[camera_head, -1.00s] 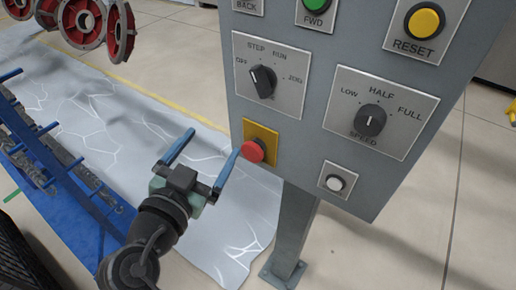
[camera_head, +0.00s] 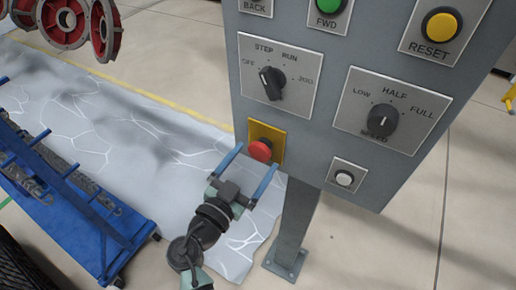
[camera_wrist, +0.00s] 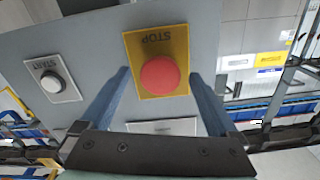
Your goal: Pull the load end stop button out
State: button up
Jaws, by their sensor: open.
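The stop button (camera_head: 260,150) is a red mushroom head on a yellow plate (camera_head: 252,132) at the lower left of the grey control panel. It also shows in the wrist view (camera_wrist: 160,76), upside down, with "STOP" printed on its plate. My gripper (camera_head: 255,160) is open, its two blue fingers pointing at the panel. In the wrist view the fingers (camera_wrist: 160,85) lie to either side of the red button, with gaps on both sides. I cannot tell how far the fingertips are from the panel.
The panel (camera_head: 307,130) also carries the step/run selector (camera_head: 272,83), the speed knob (camera_head: 382,120), a yellow reset button (camera_head: 441,27), a green button (camera_head: 328,4) and a white start button (camera_head: 344,179). A post (camera_head: 293,225) supports it. A blue cart (camera_head: 90,215) stands left.

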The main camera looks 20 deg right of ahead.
jog(key=shift+x, duration=1.35)
grip_shut()
